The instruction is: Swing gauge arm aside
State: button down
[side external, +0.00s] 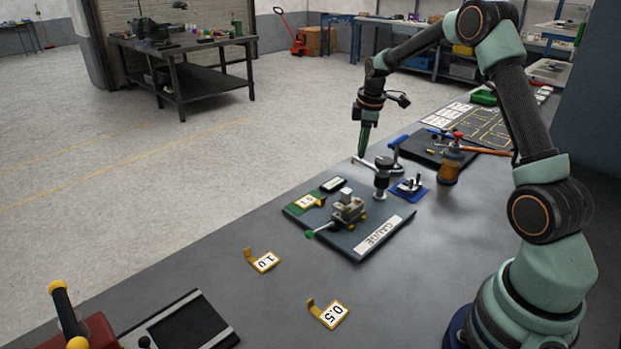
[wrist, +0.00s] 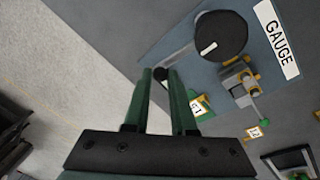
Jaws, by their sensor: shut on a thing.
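The gauge base plate (side external: 345,243), marked GAUGE, lies on the bench and also shows in the wrist view (wrist: 172,42). At its far end stands a post with a dark round head (wrist: 220,35), and the thin grey gauge arm (wrist: 183,57) reaches out from it past the plate edge. My gripper (side external: 362,153) points down at the outer end of this arm. In the wrist view my green fingers (wrist: 160,76) are shut on the dark knob at the arm's tip. The exact contact is partly hidden.
A small clamp-like fixture (side external: 348,208) and a tag (side external: 309,202) sit on the plate.

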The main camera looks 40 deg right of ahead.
jog(key=c, duration=0.7)
grip_release()
jog(key=shift+c, duration=0.2)
jog(key=shift+r, duration=0.15)
notch_tip(320, 180, up, 12)
jog(key=s, duration=0.2)
jog(key=shift+a, duration=0.45)
jog(key=s+a+r+m+t, duration=0.1)
jog(key=s+a+r+m, duration=0.1)
jog(key=s+a, duration=0.35)
jog(key=s+a+r+m+t, duration=0.1)
jog(key=s+a+r+m, duration=0.15)
jog(key=a, duration=0.55)
jog(key=s+a+f+m+t, duration=0.1)
jog(key=s+a+f+m, duration=0.2)
jog(key=s+a, duration=0.5)
jog(key=shift+s+a+f+m+t+y, duration=0.25)
jog(key=shift+s+f+m+t+y, duration=0.15)
jog(key=shift+s, duration=0.1)
